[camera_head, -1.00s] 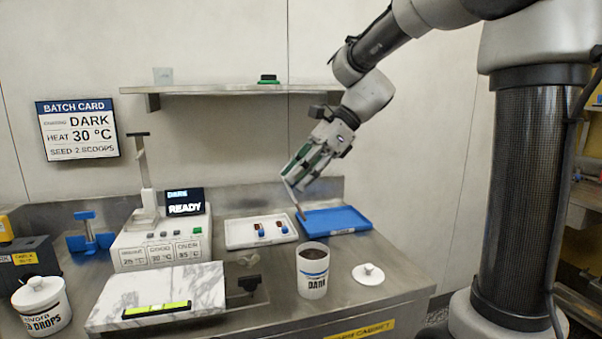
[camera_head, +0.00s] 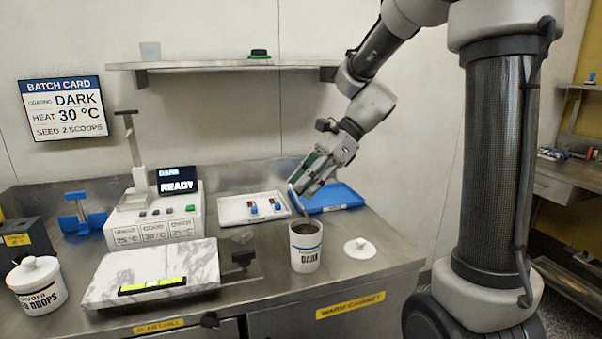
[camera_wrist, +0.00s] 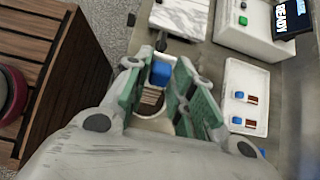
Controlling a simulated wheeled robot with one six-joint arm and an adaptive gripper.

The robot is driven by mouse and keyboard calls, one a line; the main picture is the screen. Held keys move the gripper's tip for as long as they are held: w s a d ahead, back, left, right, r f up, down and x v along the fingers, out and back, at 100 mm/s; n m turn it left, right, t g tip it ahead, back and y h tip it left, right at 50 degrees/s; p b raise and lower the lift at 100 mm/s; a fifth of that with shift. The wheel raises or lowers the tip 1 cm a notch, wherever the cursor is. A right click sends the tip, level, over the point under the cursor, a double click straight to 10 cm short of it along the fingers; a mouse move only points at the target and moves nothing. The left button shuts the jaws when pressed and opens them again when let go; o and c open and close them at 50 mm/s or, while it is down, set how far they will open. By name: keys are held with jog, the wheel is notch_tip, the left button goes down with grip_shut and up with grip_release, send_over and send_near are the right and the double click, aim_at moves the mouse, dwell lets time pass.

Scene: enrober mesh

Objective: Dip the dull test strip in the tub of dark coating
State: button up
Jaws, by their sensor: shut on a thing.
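In the wrist view the strip's blue grip (camera_wrist: 160,73) sits between my green-sided fingers (camera_wrist: 158,85). The tub of dark coating (camera_head: 306,256) is a white pot labelled DARK, open, with dark brown inside. The strip's lower end is at or just above the back of the tub's rim in the head view; I cannot tell whether it touches the coating.
A white lid (camera_head: 360,246) lies right of the tub. A white tray (camera_head: 232,217) with two blue-ended strips and a blue tray (camera_head: 347,199) stand behind. A marble slab (camera_head: 205,268), a small black-topped fixture (camera_head: 243,257) and a tempering machine (camera_head: 150,230) stand left.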

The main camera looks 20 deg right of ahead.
notch_tip(320, 180, down, 6)
jog(key=d, duration=0.2)
jog(key=shift+d+r, duration=0.15)
jog(key=shift+d, duration=0.15)
dwell(0.8)
